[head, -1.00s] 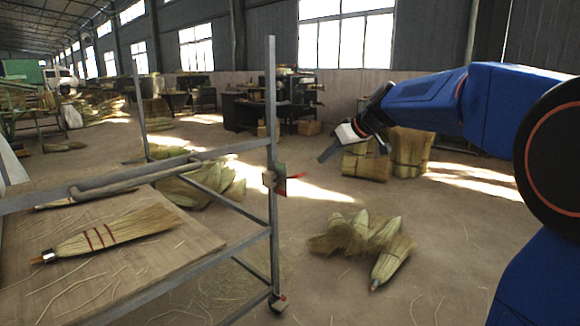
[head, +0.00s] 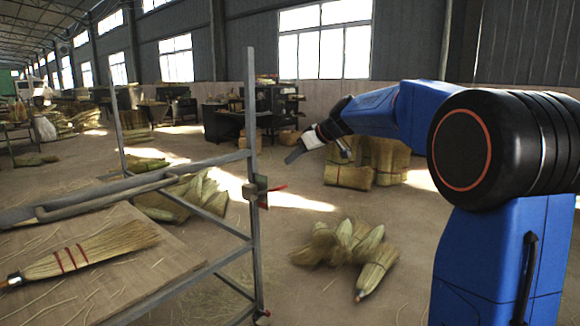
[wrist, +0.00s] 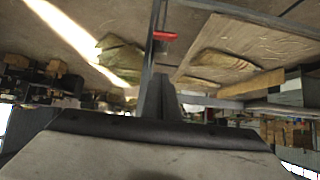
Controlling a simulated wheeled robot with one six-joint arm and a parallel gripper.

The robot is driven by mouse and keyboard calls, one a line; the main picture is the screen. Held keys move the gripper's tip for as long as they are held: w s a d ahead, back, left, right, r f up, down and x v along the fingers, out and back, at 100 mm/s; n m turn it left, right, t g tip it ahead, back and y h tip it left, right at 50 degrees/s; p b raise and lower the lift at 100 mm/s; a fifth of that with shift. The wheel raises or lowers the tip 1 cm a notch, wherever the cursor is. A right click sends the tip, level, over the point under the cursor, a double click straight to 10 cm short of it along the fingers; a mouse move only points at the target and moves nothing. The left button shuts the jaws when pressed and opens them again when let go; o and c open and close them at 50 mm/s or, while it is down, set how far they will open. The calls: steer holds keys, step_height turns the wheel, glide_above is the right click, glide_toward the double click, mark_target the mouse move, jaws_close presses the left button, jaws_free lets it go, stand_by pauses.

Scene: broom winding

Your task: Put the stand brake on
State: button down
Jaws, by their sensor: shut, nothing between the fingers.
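The stand is a grey metal frame (head: 250,120) with a wooden top, on the left in the head view. A small bracket with a red lever (head: 277,188) sits partway up its near right post; the red lever also shows in the wrist view (wrist: 165,36). The lever points right and slightly up. A caster (head: 262,318) at the post's foot is nearly cut off by the picture's lower edge. My gripper (head: 294,156) is shut and empty. In the head view it appears above and right of the lever, apart from it. Its fingers (wrist: 160,95) show together in the wrist view.
A broom (head: 85,250) lies on the stand's wooden top (head: 160,280). A loose pile of straw bundles (head: 345,245) lies on the floor right of the stand. Bound bundles (head: 385,160) stand farther back. Floor between post and pile is clear.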

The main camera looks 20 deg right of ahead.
glide_above(283, 186)
steer(key=w+a, duration=0.1)
steer(key=w, duration=0.1)
step_height(283, 186, down, 6)
steer(key=shift+w+a+r, duration=0.1)
steer(key=shift+a+r, duration=0.05)
steer(key=shift+r, duration=0.05)
steer(key=shift+s+d+f, duration=0.25)
steer(key=shift+s+f, duration=0.05)
steer(key=shift+f, duration=0.2)
steer(key=shift+s+d+f, duration=0.2)
steer(key=shift+s+f, duration=0.05)
steer(key=shift+f, duration=0.2)
steer(key=shift+s+d+f, duration=0.15)
steer(key=shift+s+f, duration=0.1)
steer(key=shift+f, duration=0.45)
steer(key=shift+f, duration=0.1)
